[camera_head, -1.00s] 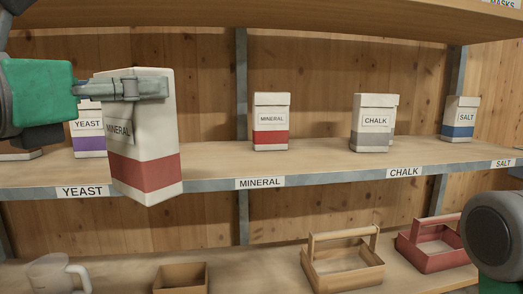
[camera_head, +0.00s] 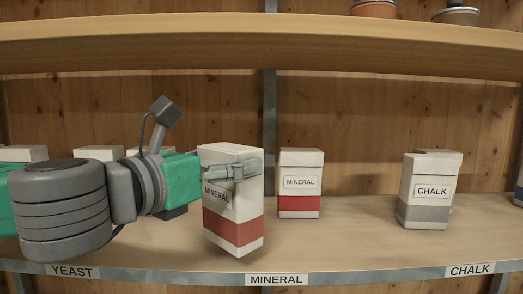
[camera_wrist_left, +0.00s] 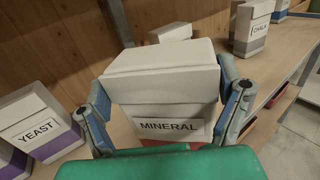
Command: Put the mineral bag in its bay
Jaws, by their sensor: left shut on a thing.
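The held mineral bag (camera_head: 234,212) is white with a red band and a MINERAL label. My left gripper (camera_head: 238,171) is shut on its upper part. The bag is upright, over the shelf between the YEAST and MINERAL edge labels; whether its base touches the board I cannot tell. In the left wrist view the bag (camera_wrist_left: 165,88) sits between both fingers. Another mineral bag (camera_head: 299,190) stands farther back and to the right, behind the MINERAL shelf label (camera_head: 277,280). My right gripper is not in view.
A chalk bag (camera_head: 428,205) stands to the right, with another bag behind it. Yeast bags (camera_wrist_left: 38,125) show at the left in the wrist view. An upper shelf (camera_head: 200,45) runs above. The board in front of the standing mineral bag is clear.

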